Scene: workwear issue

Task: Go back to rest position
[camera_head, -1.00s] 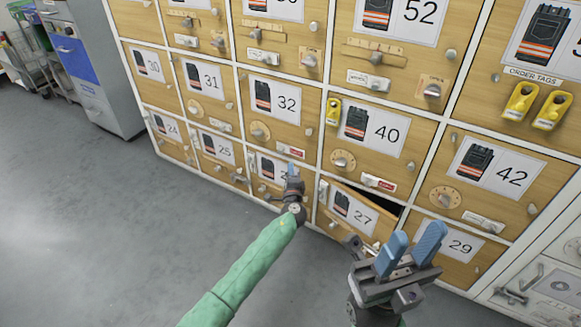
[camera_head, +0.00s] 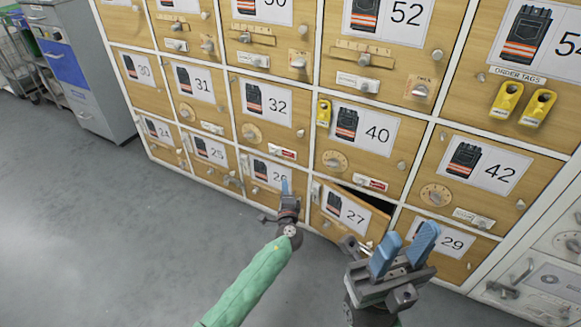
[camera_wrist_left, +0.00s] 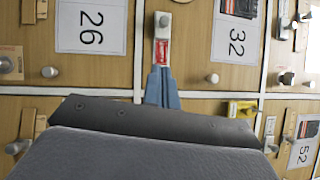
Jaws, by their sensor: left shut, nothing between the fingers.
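My left gripper (camera_head: 286,187) is in front of the lower row of the locker wall, by door 26 (camera_head: 270,172). Its blue fingers are together with nothing between them; they also show in the left wrist view (camera_wrist_left: 162,88), pointing toward a red-and-white label (camera_wrist_left: 162,42). My right gripper (camera_head: 404,250) is at the lower right, in front of doors 27 and 29, its two blue fingers apart and nothing between them. Door 27 (camera_head: 347,214) stands slightly ajar, with a dark gap along its top right. Whether either gripper touches the wall cannot be told.
Yellow order tags (camera_head: 506,100) hang at the upper right, and another yellow tag (camera_head: 323,112) is by door 40. A grey cabinet (camera_head: 84,75) stands at the left. The grey floor (camera_head: 90,220) at lower left is clear.

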